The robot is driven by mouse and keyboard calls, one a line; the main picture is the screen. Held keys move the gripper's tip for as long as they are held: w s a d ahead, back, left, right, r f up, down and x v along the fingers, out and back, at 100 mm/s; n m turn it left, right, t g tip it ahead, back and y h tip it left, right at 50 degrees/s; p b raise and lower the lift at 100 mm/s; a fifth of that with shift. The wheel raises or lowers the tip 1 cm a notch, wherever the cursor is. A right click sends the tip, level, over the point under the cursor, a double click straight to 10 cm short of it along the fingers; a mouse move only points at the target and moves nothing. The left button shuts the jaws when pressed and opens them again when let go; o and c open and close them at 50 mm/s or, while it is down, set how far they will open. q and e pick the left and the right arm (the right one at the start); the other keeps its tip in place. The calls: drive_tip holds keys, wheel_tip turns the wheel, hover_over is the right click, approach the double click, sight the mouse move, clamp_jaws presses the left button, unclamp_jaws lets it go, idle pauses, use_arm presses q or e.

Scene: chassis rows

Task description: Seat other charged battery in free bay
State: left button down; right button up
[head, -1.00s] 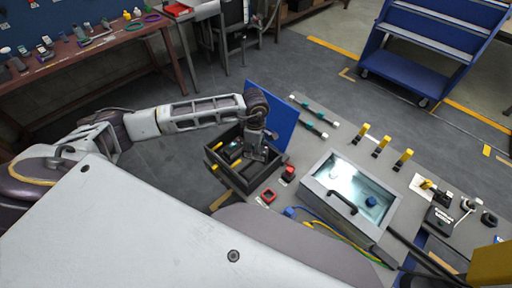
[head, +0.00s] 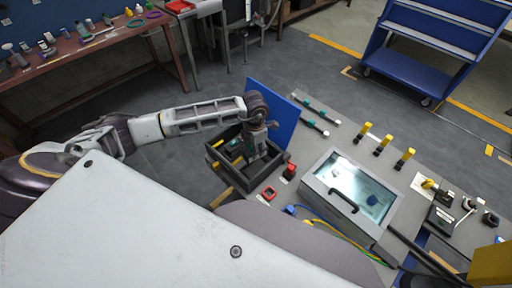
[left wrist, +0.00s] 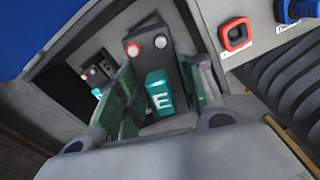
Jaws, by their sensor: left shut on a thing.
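A dark battery (left wrist: 150,52) with a red and a white terminal and a teal label marked "E" stands between the fingers of my left gripper (left wrist: 165,88) in the left wrist view. The gripper is shut on it. In the head view my left gripper (head: 256,150) reaches down into the black divided tray (head: 226,177). A second dark battery (left wrist: 97,77) with red and white terminals and a teal label is in the tray to the left. The held battery's lower end is hidden, so I cannot tell if it touches the tray floor. My right gripper is not in view.
A blue panel (head: 277,112) stands behind the tray. A red square part (head: 269,193) lies near it on the bench, with a glass-lidded case (head: 326,193) to the right. Yellow-topped posts (head: 384,144) and black-and-teal rods (head: 314,125) are farther back.

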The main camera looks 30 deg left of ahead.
use_arm(q)
drive_tip(key=shift+a+f+n, duration=0.1)
drive_tip(key=shift+f+n, duration=0.15)
drive_tip(key=shift+n, duration=0.75)
drive_tip(key=shift+f+n, duration=0.1)
drive_tip(key=shift+n, duration=0.4)
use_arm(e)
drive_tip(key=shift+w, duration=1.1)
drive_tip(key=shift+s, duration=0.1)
